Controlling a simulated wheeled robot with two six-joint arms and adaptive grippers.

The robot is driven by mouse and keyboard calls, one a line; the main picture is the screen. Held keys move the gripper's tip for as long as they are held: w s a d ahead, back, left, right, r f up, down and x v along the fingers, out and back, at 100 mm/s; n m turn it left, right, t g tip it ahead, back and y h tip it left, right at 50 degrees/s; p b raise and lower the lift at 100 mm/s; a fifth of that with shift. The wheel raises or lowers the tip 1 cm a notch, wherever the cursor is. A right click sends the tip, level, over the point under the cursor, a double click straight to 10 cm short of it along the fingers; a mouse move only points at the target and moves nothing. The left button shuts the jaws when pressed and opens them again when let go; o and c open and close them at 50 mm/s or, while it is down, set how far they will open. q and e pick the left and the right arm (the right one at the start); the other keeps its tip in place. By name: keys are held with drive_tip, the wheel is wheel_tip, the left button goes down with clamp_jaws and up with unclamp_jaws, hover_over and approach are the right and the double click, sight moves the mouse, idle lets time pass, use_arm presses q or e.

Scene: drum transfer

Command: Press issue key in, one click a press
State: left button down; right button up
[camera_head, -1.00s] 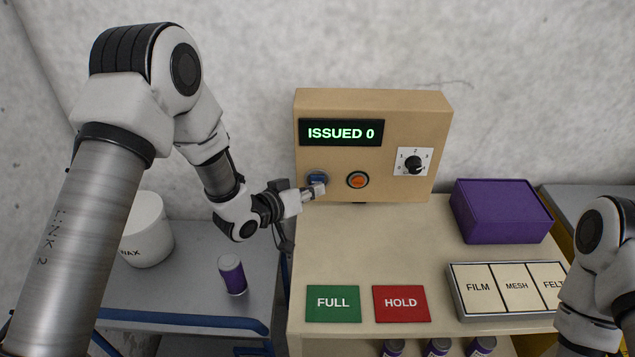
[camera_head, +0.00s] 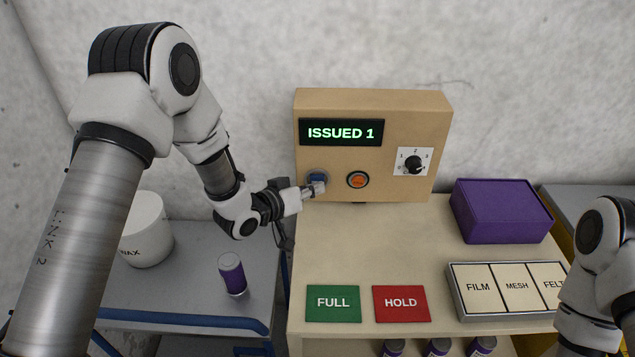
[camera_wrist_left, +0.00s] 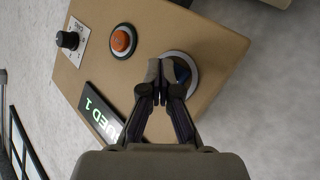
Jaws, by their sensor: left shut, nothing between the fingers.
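A tan control box (camera_head: 385,110) stands at the back of the table. Its display (camera_head: 341,132) reads ISSUED 1. A round blue key (camera_head: 316,177) sits below the display at the left, with an orange button (camera_head: 358,180) to its right. My left gripper (camera_head: 318,189) is shut and empty, its fingertips at the blue key. In the left wrist view the shut fingertips (camera_wrist_left: 165,72) overlap the blue key (camera_wrist_left: 182,72) and hide part of it; I cannot tell whether they touch. My right arm shows at the right edge, its gripper out of view.
A dial (camera_head: 414,165) is on the box's right side. A purple box (camera_head: 502,211), a tray (camera_head: 462,303) with FILM, MESH and FELT cards, a green FULL card (camera_head: 333,304) and a red HOLD card (camera_head: 402,304) are on the table. The table's middle is clear.

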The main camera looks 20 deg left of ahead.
use_arm(q)
drive_tip(key=shift+s+d, duration=0.1)
drive_tip(key=shift+s, duration=0.15)
drive_tip(key=s, duration=0.2)
drive_tip(key=s+d, duration=0.1)
drive_tip(key=s, duration=0.2)
drive_tip(key=shift+s+d+b, duration=0.3)
drive_tip(key=shift+f, duration=0.1)
idle(0.5)
